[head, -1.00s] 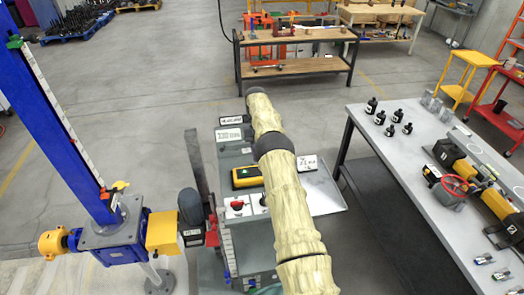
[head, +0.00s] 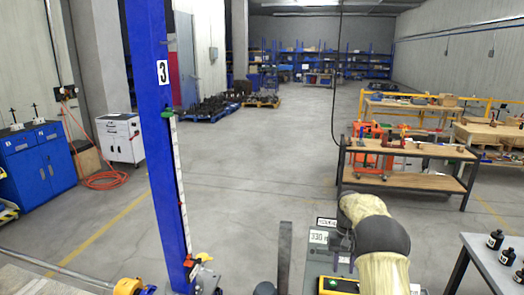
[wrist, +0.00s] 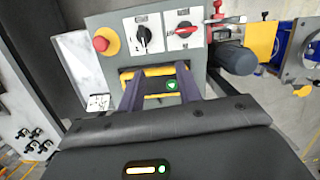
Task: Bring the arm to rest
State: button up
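My arm, in a beige cover with dark bands, reaches into the head view from the lower right, over the grey control cabinet (head: 318,262). My gripper is hidden in the head view. In the wrist view my gripper (wrist: 160,72) has its two dark fingers apart. A yellow-edged device (wrist: 152,96) with a green light shows between and behind them; I see no grip on it. Beyond the fingertips is the cabinet's panel (wrist: 190,52) with a red button (wrist: 103,40), a black rotary switch (wrist: 144,36) and a red-handled switch (wrist: 185,29).
A blue column (head: 160,130) marked 3 stands left of the cabinet. A grey table (head: 490,262) with black bottles (head: 495,240) is at the right edge. A wooden workbench (head: 400,148) stands behind. The floor between column and workbench is open.

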jog(key=s+a+f+t+b, duration=0.1)
jog(key=s+a+b, duration=0.1)
jog(key=s, duration=0.8)
jog(key=s+a+f+n+t+b, duration=0.1)
jog(key=s+a+t+b, duration=0.1)
jog(key=s+a, duration=0.3)
jog(key=s+a+f+t+b, duration=0.1)
jog(key=s+a+b, duration=0.2)
jog(key=s, duration=1.1)
jog(key=shift+s+a+f+n+t+b, duration=0.3)
jog(key=shift+a+f+t+b, duration=0.1)
jog(key=shift+b, duration=0.35)
